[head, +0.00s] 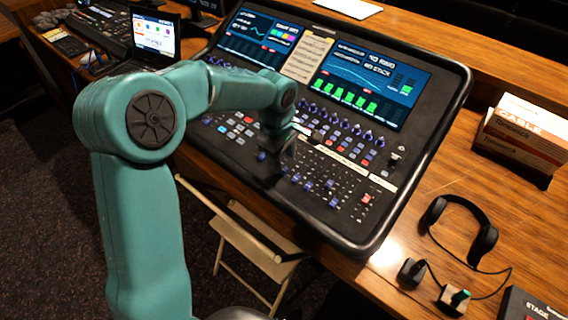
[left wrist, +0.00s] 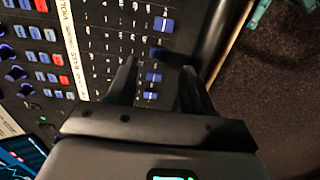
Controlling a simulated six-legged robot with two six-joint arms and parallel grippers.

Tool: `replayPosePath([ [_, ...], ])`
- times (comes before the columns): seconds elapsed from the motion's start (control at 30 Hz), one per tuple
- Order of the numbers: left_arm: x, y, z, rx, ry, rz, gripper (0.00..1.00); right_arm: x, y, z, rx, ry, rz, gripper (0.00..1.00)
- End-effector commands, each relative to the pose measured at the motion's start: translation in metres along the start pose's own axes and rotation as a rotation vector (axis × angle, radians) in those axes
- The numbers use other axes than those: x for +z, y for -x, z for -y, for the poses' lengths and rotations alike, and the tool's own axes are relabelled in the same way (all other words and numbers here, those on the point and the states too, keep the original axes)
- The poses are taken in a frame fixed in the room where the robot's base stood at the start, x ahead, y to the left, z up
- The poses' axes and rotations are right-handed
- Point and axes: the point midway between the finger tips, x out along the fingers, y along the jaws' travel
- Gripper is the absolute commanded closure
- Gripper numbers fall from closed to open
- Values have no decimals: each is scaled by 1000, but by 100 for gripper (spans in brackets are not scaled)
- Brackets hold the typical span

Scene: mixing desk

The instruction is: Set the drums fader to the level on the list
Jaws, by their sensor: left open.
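The mixing desk (head: 378,207) fills the middle of the head view. A paper list (head: 308,58) lies between its two screens; its writing is too small to read. Several blue fader caps (head: 307,187) sit at different heights on the lower panel. My left gripper (head: 283,167) is over these faders, partly hidden by its own wrist. In the left wrist view it is open, its two dark fingers (left wrist: 156,70) apart above the panel. A blue fader cap (left wrist: 153,77) and another (left wrist: 150,95) show between the fingers. I cannot tell which fader is drums.
Headphones (head: 487,236), a box of cables (head: 522,135) and small connectors (head: 410,270) lie right of the desk. A laptop (head: 153,38) and a smaller mixer (head: 100,27) stand at the back left. A folding chair (head: 250,240) is in front.

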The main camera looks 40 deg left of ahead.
Motion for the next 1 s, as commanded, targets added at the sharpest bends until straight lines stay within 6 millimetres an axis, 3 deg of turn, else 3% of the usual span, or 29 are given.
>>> replayPosePath([
  [0.23, 0, -36, -2, -2, 0, 0, 49, 0, 4, 1, 0, 0, 0, 57],
  [0.6, 0, -44, -4, 1, 0, 0, 49, 0, 4, 1, 0, 0, 0, 57],
  [0.67, 0, -44, -4, 1, 0, 0, 65, 0, 4, 1, 0, 0, 0, 57],
  [0.77, 0, -44, -4, 1, 0, 0, 98, 0, 4, 1, 0, 0, 0, 57],
  [1.0, 0, -44, -5, 1, 0, 0, 100, 0, 4, 1, 0, 0, 0, 57],
])
